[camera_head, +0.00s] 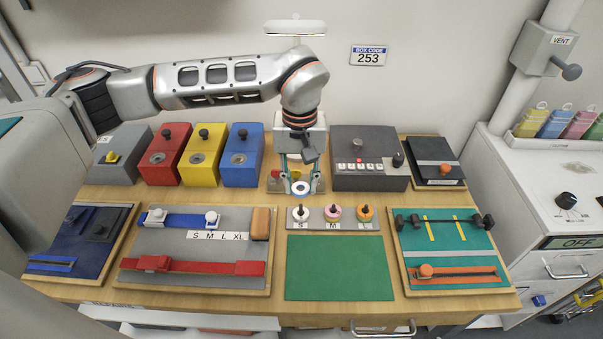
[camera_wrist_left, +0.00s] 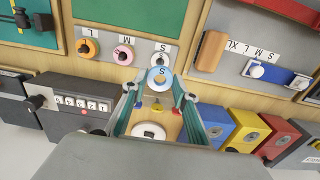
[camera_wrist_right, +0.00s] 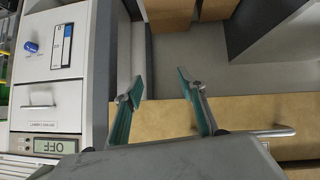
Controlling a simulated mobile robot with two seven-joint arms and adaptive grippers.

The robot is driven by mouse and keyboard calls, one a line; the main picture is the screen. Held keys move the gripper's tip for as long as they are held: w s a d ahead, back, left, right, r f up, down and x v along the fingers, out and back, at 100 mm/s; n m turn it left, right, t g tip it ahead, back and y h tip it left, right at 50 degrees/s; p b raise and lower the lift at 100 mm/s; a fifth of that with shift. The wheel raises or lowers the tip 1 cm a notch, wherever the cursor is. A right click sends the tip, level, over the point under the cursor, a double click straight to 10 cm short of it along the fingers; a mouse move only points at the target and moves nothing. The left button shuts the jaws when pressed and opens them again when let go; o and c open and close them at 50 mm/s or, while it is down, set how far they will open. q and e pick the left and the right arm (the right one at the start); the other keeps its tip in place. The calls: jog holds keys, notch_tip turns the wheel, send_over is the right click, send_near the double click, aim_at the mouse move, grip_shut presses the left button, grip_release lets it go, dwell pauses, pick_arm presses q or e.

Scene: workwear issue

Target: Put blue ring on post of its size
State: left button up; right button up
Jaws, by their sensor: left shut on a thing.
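My left gripper (camera_head: 301,186) is shut on the blue ring (camera_head: 301,188) and holds it just behind the post board. In the left wrist view the blue ring (camera_wrist_left: 159,79) sits between the fingertips (camera_wrist_left: 159,84), with a letter S showing at it. The board has three posts labelled S, M and L. A pink ring (camera_head: 333,213) is around the M post and an orange ring (camera_head: 365,213) is around the L post. My right gripper (camera_wrist_right: 162,88) is open and empty, away from the board.
A green mat (camera_head: 339,268) lies in front of the posts. A grey slider board (camera_head: 197,250) is to the left and a green board (camera_head: 450,247) to the right. Red, yellow and blue boxes (camera_head: 242,155) and a dark control box (camera_head: 369,158) stand behind.

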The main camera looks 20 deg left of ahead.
aim_at(301, 194)
pick_arm(q)
jog(key=shift+f, duration=1.2)
jog(key=shift+f+b, duration=0.3)
jog(key=shift+b, duration=0.1)
jog(key=shift+f, duration=0.4)
pick_arm(e)
jog(key=shift+w+a+r, duration=0.35)
jog(key=shift+w+a, duration=0.05)
jog(key=shift+a, duration=0.15)
pick_arm(q)
jog(key=shift+f, duration=0.1)
pick_arm(e)
jog(key=shift+f, duration=0.1)
pick_arm(q)
jog(key=shift+f, duration=0.2)
pick_arm(e)
jog(key=shift+s, duration=0.1)
pick_arm(q)
jog(key=shift+f+b, duration=0.5)
jog(key=shift+f, duration=0.2)
pick_arm(e)
jog(key=shift+f, duration=0.35)
